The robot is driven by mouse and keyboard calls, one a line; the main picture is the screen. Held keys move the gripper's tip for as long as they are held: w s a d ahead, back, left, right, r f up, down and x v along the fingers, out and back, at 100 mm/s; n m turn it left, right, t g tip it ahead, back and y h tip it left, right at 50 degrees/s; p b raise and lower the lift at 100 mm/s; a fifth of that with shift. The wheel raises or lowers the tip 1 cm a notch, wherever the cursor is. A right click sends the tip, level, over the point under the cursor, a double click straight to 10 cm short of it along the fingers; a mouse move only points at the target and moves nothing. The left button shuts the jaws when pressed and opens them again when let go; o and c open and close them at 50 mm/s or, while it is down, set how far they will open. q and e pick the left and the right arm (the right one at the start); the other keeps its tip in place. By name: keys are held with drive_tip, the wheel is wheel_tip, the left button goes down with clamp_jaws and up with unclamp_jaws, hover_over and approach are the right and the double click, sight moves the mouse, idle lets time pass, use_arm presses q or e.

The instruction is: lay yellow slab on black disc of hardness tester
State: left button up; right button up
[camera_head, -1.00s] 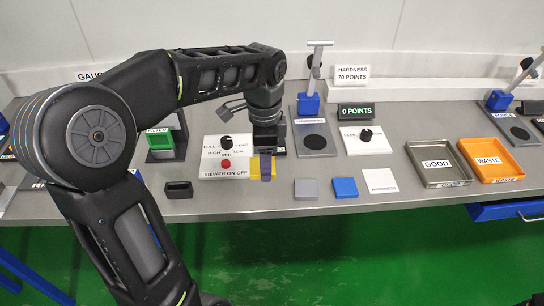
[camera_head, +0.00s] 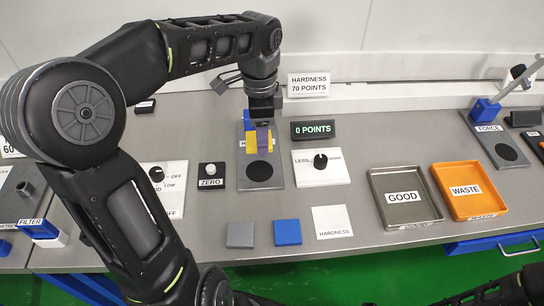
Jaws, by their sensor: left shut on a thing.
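My left gripper (camera_head: 263,126) points down and is shut on the yellow slab (camera_head: 251,139). It holds the slab above the back part of the hardness tester's grey base plate (camera_head: 246,180). The black disc (camera_head: 260,171) lies on the front part of that plate, bare and in clear view just in front of the slab. The gripper and slab hide most of the tester's post and part of its label. What may be part of my right arm (camera_head: 505,292) shows at the bottom right; its gripper is not in view.
A display (camera_head: 312,130) reads 0 POINTS, with a LESS knob panel (camera_head: 318,168) right of the tester. A ZERO knob (camera_head: 211,170) stands left. Grey (camera_head: 240,235) and blue (camera_head: 287,232) slabs lie in front. GOOD (camera_head: 404,222) and WASTE (camera_head: 490,213) trays stand right.

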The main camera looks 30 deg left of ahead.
use_arm(q)
drive_tip(key=shift+s, duration=0.2)
hover_over(262, 171)
drive_tip(key=shift+f, duration=3.1)
drive_tip(key=shift+f+p, duration=0.3)
drive_tip(key=shift+f, duration=1.55)
drive_tip(key=shift+f, duration=0.25)
drive_tip(key=o, duration=1.4)
drive_tip(key=shift+r, duration=0.1)
drive_tip(key=shift+r, duration=0.1)
